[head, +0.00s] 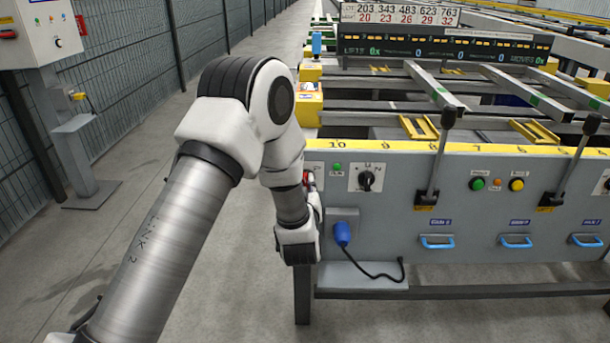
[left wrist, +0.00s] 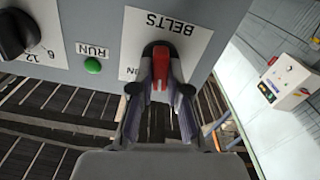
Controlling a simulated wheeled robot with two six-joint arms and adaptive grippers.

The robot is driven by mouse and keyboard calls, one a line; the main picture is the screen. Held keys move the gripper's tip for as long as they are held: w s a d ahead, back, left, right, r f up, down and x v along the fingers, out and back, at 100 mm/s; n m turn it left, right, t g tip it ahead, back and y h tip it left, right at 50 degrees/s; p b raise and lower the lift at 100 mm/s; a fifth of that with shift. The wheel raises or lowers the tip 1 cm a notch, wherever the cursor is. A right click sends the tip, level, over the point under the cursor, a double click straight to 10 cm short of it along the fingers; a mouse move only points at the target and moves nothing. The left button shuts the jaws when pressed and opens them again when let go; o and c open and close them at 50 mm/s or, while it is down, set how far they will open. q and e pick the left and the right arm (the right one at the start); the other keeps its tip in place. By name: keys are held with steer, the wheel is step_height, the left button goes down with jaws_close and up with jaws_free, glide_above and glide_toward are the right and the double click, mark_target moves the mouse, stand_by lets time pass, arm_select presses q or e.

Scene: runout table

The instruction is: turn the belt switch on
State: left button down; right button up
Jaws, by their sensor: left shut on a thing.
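The belt switch is a red handle (left wrist: 158,66) on a white plate (left wrist: 190,30) lettered BELTS, which appears upside down in the left wrist view. My left gripper (left wrist: 160,88) has its two fingers on either side of the red handle and is shut on it. The handle lies roughly lengthwise between the fingers; its exact turn angle is hard to tell. In the head view my left gripper (head: 314,198) is at the left end of the grey panel, and only a bit of red (head: 307,179) shows past my arm. My right gripper is not in view.
A green RUN lamp (left wrist: 92,65) and a black dial (head: 366,179) are beside the switch. Two black levers (head: 436,160) (head: 574,165) stand up from the panel. A blue plug (head: 342,233) with a black cable is below. Open floor lies to the left.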

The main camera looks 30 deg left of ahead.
arm_select(q)
steer(key=m+p, duration=0.4)
steer(key=m, duration=0.1)
steer(key=m+p, duration=0.5)
steer(key=m, duration=0.1)
steer(key=shift+d+f, duration=0.1)
steer(key=shift+d, duration=0.1)
steer(key=shift+m, duration=0.4)
steer(key=c, duration=1.1)
jaws_free()
steer(key=shift+w, duration=0.1)
steer(key=shift+c, duration=0.2)
steer(key=v, duration=1.2)
